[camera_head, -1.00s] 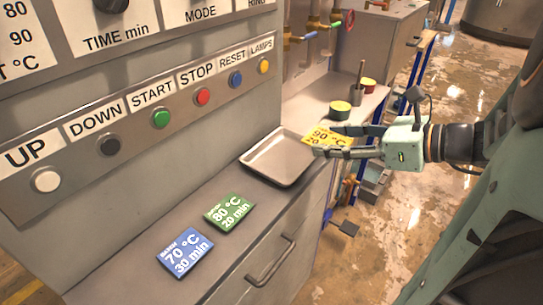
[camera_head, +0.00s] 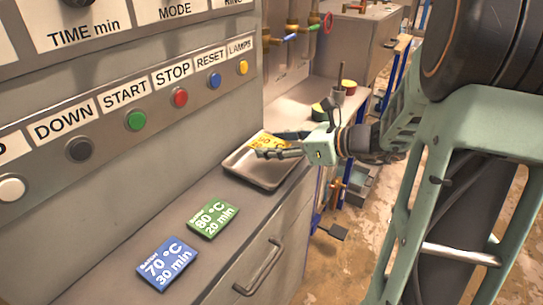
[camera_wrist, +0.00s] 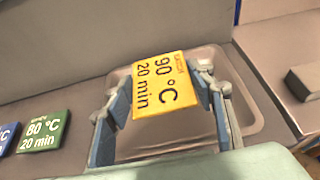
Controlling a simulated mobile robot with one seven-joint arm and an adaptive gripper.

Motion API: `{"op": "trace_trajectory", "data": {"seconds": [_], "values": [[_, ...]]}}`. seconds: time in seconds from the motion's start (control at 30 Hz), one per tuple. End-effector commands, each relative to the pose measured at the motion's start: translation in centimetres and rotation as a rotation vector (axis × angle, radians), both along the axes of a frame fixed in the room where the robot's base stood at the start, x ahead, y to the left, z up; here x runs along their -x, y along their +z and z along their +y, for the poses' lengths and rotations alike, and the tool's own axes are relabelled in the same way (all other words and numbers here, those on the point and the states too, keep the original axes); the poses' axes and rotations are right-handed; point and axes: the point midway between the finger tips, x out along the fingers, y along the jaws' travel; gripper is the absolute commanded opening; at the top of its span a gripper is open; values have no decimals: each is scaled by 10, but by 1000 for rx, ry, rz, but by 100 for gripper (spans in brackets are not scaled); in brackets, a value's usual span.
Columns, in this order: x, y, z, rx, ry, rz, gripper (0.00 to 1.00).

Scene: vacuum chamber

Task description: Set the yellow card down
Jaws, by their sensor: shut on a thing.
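The yellow card (camera_head: 268,142), marked 90 °C and 20 min, is held between the fingers of my gripper (camera_head: 276,147). In the wrist view the yellow card (camera_wrist: 162,84) sits between the two fingers of my gripper (camera_wrist: 165,93), which touch its sides. Card and fingers are over the metal tray (camera_head: 241,172) on the counter. The tray's rim also shows in the wrist view (camera_wrist: 258,118), behind and around the fingers. I cannot tell how high the card is above the tray floor.
A green 80 °C card (camera_head: 212,219) and a blue 70 °C card (camera_head: 167,264) lie on the counter left of the tray. The panel with buttons (camera_head: 136,121) rises behind them. Small round containers (camera_head: 319,113) stand on the counter beyond the tray.

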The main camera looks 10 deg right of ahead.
Motion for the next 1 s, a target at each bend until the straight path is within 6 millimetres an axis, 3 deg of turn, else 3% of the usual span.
{"op": "trace_trajectory", "data": {"seconds": [0.3, 0.7, 0.73, 0.87, 1.0], "values": [[-6, -39, 4, -2, 1, 3, 30], [-6, -44, 4, -1, 1, 1, 30], [-6, -43, 3, -1, 1, 1, 53], [-6, -43, 4, -1, 1, 1, 67], [-6, -43, 4, -1, 1, 1, 67]]}}
